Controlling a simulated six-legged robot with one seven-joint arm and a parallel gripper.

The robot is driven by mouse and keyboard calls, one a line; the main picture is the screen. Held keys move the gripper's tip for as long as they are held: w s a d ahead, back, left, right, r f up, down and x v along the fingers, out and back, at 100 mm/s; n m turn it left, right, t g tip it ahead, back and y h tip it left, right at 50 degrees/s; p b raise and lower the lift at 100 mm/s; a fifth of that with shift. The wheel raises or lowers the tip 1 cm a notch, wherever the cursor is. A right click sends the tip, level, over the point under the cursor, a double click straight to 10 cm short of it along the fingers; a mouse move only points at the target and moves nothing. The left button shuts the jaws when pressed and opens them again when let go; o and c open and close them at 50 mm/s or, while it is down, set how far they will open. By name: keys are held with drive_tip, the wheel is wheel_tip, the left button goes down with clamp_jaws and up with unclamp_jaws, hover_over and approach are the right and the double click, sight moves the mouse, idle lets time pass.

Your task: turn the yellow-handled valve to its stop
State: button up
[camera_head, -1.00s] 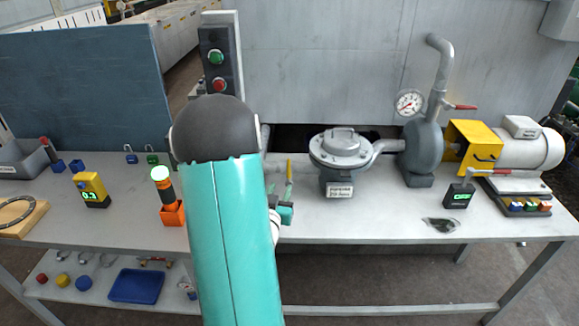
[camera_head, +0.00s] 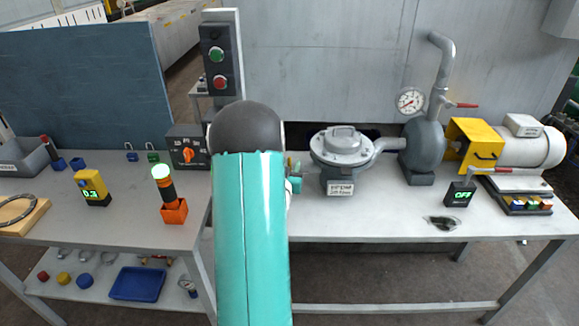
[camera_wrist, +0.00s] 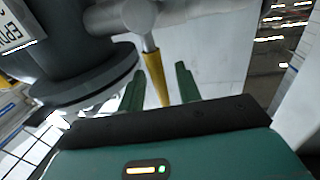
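The yellow valve handle (camera_wrist: 155,76) shows in the wrist view as a short bar hanging from a grey metal valve stem (camera_wrist: 146,38). My gripper (camera_wrist: 159,74) is open, with one green finger on each side of the handle. The handle lies between the fingers in the picture, with a gap visible on both sides; I cannot tell how deep it sits. In the head view my arm hides most of the valve, and only a small part of my gripper (camera_head: 295,182) shows beside the arm, left of the grey round housing (camera_head: 342,152).
The grey housing joins a pump (camera_head: 423,150) with a gauge (camera_head: 409,101) and a red-handled valve (camera_head: 461,105). The bench (camera_head: 370,215) in front of the housing is clear.

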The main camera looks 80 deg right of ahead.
clamp_jaws()
drive_tip(key=shift+w+n, duration=0.25)
drive_tip(key=shift+n, duration=0.05)
drive_tip(key=w+a+f+n+t+h, duration=0.1)
drive_tip(key=w+f+n+t, duration=0.3)
drive_tip(key=n, duration=1.5)
drive_tip(key=shift+w+a+f+n+h, duration=0.2)
drive_tip(key=shift+w+f+n+h, duration=0.15)
drive_tip(key=shift+w+f, duration=0.8)
drive_tip(key=shift+s+f, duration=0.2)
drive_tip(key=shift+o, duration=0.2)
unclamp_jaws()
